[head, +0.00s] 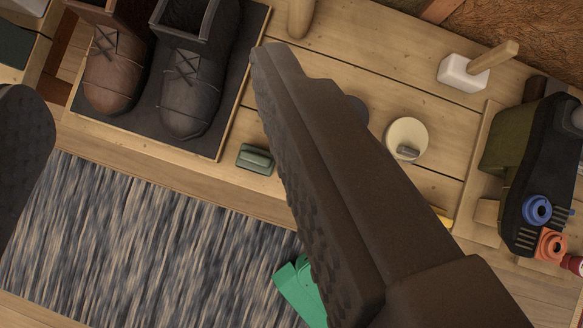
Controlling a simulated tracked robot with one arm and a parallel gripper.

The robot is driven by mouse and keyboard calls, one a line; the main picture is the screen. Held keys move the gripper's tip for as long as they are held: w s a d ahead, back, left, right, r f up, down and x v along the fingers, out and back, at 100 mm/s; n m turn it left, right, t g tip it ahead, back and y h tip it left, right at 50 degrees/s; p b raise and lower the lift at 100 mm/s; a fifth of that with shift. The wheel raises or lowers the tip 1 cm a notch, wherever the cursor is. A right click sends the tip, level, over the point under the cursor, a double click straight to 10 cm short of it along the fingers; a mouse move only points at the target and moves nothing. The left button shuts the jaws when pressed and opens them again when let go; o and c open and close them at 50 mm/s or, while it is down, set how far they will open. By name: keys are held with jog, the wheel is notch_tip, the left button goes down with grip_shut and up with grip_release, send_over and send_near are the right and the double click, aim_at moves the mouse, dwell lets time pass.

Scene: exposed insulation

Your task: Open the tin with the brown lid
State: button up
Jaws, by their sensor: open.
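I cannot make out a tin with a brown lid for certain. A dark round thing (357,108) shows partly behind my right finger; most of it is hidden, so I cannot tell if it is a lid. Beside it stands a cream round container (407,132) with a small grey thing at its top. My gripper (142,75) is open, with one dark ridged finger across the middle of the view and the other at the left edge. Nothing shows held between the fingers.
A brown boot (113,70) and a dark boot (190,95) stand on a dark mat (232,105). A small green box (255,158) lies near the bench edge. A mallet (470,72) and a green-black device (535,165) are at right. A striped rug (130,240) lies below.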

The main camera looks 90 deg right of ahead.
jog(key=w+d+f+m+g+b, duration=0.1)
jog(key=w+d+f+g+b, duration=0.1)
jog(key=f, duration=1.1)
jog(key=w+d+f+m+g+b, duration=0.2)
jog(key=d+f, duration=0.1)
jog(key=f, duration=1.1)
jog(key=w+d+f+m+g+b, duration=0.1)
jog(key=w+d+f+m+g, duration=0.1)
jog(key=f, duration=1.2)
jog(key=shift+w+d+h+b, duration=0.2)
jog(key=shift+d+h+b, duration=0.15)
jog(key=shift+d, duration=0.4)
jog(key=shift+r, duration=0.1)
jog(key=shift+c, duration=0.3)
